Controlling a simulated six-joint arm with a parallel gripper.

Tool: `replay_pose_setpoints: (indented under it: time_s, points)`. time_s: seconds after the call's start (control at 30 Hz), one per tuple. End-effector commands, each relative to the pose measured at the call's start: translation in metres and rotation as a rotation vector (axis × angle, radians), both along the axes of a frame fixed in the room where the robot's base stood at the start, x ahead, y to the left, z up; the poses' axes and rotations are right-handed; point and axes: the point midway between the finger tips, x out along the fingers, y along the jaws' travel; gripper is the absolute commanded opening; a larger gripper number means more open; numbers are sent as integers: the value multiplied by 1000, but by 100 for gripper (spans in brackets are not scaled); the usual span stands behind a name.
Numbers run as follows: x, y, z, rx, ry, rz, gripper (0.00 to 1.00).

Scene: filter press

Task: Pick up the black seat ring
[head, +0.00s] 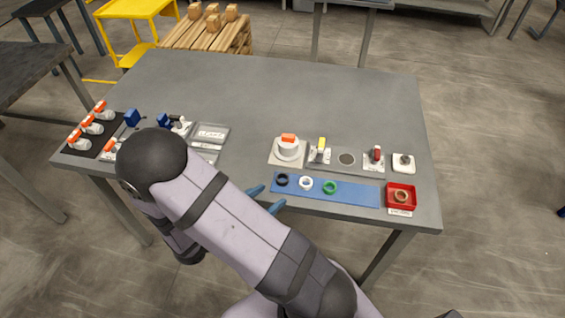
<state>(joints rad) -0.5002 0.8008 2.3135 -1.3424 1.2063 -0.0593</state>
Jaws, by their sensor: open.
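The black seat ring (282,180) lies on the left end of a blue strip (355,194) near the table's front edge. A white ring (306,184) and a green ring (330,187) lie to its right on the same strip. My gripper (268,199) shows only as blue fingertips beside my arm, just left of and nearer than the black ring. It is open and appears apart from the ring. The rest of the gripper is hidden behind my arm.
A white round part with an orange top (288,148) stands on a plate behind the rings. A red tray (400,200) holding a copper-coloured ring is at the strip's right end. The table's back half (270,85) is clear.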

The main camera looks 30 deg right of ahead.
Motion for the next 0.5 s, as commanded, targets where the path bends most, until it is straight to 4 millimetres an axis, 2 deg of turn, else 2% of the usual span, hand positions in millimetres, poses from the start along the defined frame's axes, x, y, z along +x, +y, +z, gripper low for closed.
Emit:
replay_pose_setpoints:
  time_s: [0.03, 0.23, 0.5]
  points:
    - [4, -4, 13, -1, 1, 17, 51]
    - [16, -8, 9, 19, -15, 76, 51]
    - [20, -9, 2, 31, -20, 94, 51]
